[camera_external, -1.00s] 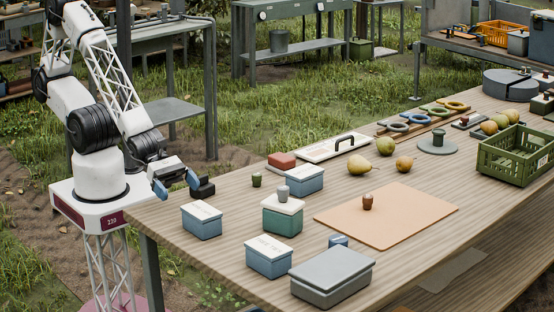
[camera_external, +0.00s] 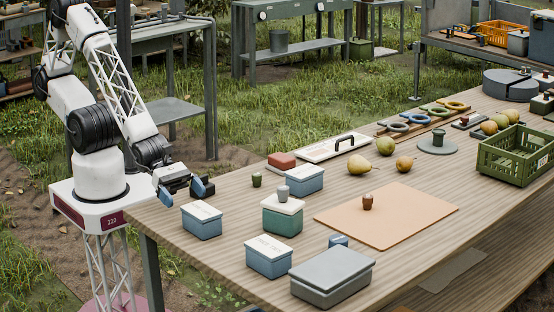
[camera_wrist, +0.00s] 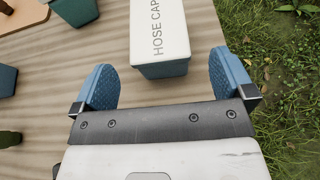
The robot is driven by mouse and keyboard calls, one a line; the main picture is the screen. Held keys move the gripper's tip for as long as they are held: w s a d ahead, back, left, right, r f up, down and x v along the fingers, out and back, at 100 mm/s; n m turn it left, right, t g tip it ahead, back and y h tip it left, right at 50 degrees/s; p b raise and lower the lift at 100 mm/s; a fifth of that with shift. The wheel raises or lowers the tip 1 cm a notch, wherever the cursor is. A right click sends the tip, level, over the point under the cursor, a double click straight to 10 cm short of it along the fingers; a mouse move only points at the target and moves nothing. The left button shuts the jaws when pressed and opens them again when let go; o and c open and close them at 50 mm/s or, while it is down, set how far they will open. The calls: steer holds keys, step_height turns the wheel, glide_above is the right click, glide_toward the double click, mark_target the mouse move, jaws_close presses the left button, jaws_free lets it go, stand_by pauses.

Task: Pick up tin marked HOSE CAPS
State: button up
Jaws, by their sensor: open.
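The tin marked HOSE CAPS (camera_wrist: 158,35) has a white lid and a blue-teal body. In the wrist view it lies ahead of my gripper (camera_wrist: 162,72), in line with the gap between the two blue fingers. In the external view this appears to be the blue tin (camera_external: 201,224) near the left end of the table, its lettering too small to read. My gripper (camera_external: 184,190) is open and empty, above and behind that tin, apart from it.
On the wooden table (camera_external: 235,245) are a green tin (camera_external: 282,220) with a grey cup on it, another blue tin (camera_external: 305,184), a front blue tin (camera_external: 268,264) and a grey box (camera_external: 331,284). A small green cup (camera_external: 256,180) stands behind. Grass lies beyond the edge.

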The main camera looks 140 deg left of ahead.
mark_target(192, 203)
steer(key=shift+w, duration=0.1)
steer(key=shift+x, duration=2.35)
steer(key=shift+a, duration=0.1)
steer(key=c, duration=1.1)
